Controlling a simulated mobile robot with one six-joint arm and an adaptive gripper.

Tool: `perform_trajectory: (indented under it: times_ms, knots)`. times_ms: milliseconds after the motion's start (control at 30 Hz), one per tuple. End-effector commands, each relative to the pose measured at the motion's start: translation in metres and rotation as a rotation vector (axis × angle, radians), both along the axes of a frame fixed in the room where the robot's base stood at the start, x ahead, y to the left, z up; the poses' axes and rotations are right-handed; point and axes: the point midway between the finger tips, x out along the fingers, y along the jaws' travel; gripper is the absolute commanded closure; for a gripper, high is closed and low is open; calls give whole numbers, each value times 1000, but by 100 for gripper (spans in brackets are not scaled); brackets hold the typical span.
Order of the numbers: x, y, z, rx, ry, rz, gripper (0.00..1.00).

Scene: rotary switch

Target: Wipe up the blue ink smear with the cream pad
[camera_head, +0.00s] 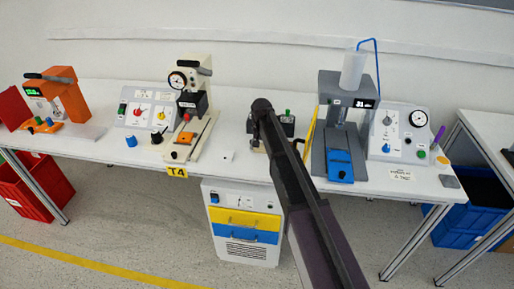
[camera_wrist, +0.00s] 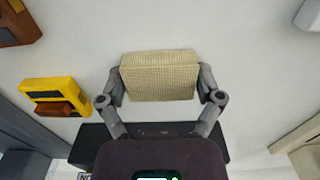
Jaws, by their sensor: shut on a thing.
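The cream pad (camera_wrist: 160,75) is a woven-looking block in the wrist view, between the two fingers of my gripper (camera_wrist: 161,84). The fingers are shut on its left and right ends. The white table top (camera_wrist: 240,75) lies beyond the pad; I cannot tell whether the pad touches it.
A yellow and dark block (camera_wrist: 55,96) lies left of the pad. On the table, a cream press (camera_head: 190,100) stands left of my arm, and a grey stand with a blue tray (camera_head: 340,166) stands right.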

Motion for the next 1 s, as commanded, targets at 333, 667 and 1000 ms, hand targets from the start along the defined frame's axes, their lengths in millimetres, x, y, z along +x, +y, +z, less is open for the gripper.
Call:
perform_trajectory:
  times_ms: [333, 667, 1000]
  knots:
    - [0, -2, 0, 0, 0, 0, 54]
    - [-1, -12, -1, 0, 0, -1, 54]
    - [-2, -32, -2, -2, 0, -1, 54]
